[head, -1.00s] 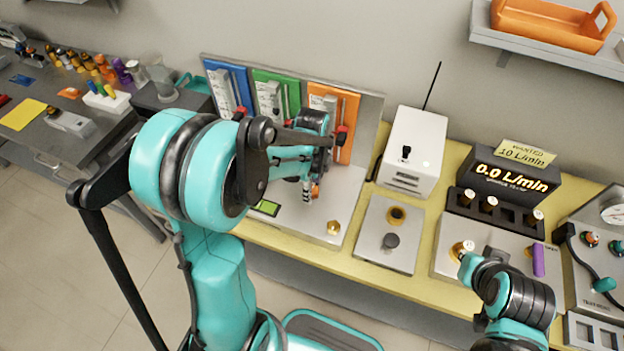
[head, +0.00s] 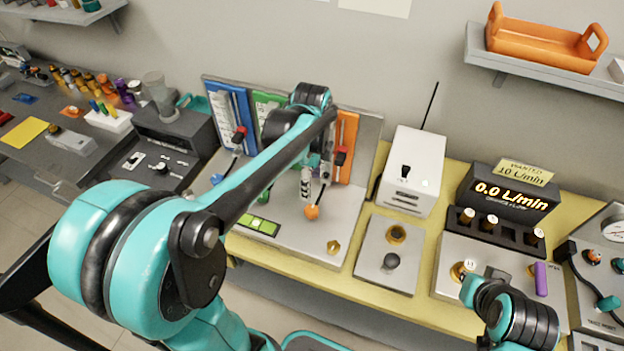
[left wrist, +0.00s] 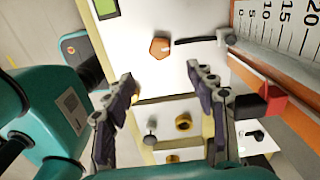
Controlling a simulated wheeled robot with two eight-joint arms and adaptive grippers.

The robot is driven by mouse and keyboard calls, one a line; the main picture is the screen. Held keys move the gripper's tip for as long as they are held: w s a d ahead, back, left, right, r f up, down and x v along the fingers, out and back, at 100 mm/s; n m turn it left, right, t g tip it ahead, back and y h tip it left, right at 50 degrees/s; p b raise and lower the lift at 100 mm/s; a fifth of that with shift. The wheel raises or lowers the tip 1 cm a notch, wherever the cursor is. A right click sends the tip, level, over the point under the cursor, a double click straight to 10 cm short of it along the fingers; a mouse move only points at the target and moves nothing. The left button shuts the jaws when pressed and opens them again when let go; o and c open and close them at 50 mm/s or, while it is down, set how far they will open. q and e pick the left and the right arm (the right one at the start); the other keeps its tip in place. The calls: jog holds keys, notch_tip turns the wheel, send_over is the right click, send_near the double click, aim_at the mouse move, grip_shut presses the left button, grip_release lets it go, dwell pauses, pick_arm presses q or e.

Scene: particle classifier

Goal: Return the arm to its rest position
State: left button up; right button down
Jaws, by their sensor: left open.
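My left arm reaches in from the left in the head view, its dark and teal forearm running up to the right over the bench. My left gripper (head: 306,185) points down in front of the coloured meter panel, above the orange knob (head: 312,212). In the left wrist view the fingers (left wrist: 161,76) are spread apart with nothing between them, and the orange knob (left wrist: 160,48) shows beyond them, apart. My right arm (head: 515,305) stays at the lower right by the sample block; its fingers cannot be made out clearly.
The panel carries blue (head: 230,115) and orange (head: 346,148) meters with red-tipped valves. A white box with an antenna (head: 412,172), a grey knob plate (head: 390,262) and a flow display (head: 512,190) stand to the right. Grey shelves hang above; a cluttered side bench (head: 40,165) is left.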

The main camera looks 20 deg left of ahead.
pick_arm(q)
jog(key=s+d+n+t, duration=0.2)
jog(key=s+n, duration=0.3)
jog(key=n, duration=0.3)
jog(key=s+d+r+n+t, duration=0.1)
jog(key=s+d+n+t, duration=0.1)
jog(key=s+n+t, duration=0.3)
jog(key=n, duration=0.4)
jog(key=shift+s+d, duration=0.25)
jog(key=shift+s, duration=0.15)
jog(key=shift+r, duration=0.1)
dwell(2.0)
